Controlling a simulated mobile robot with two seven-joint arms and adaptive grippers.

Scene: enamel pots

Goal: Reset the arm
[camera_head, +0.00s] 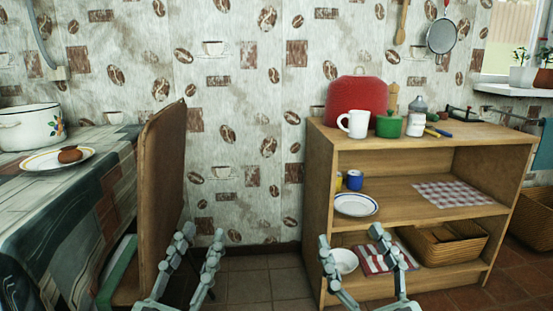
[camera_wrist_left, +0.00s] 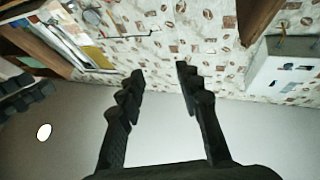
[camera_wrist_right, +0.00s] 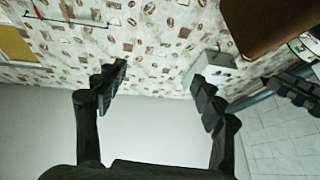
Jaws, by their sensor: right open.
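My left gripper (camera_head: 203,235) is at the bottom of the head view, in front of the wooden chair back and the floor. Its fingers stand apart, with nothing between them in the left wrist view (camera_wrist_left: 160,70). My right gripper (camera_head: 350,236) is at the bottom right of centre, in front of the shelf's lower left part. Its fingers are spread wide and empty, as the right wrist view (camera_wrist_right: 158,71) also shows. Both grippers point upward in the head view. The upper arms are out of view.
At left are a chair (camera_head: 160,190) and a covered table (camera_head: 75,215) with a white pot (camera_head: 30,128). Floor between is clear.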

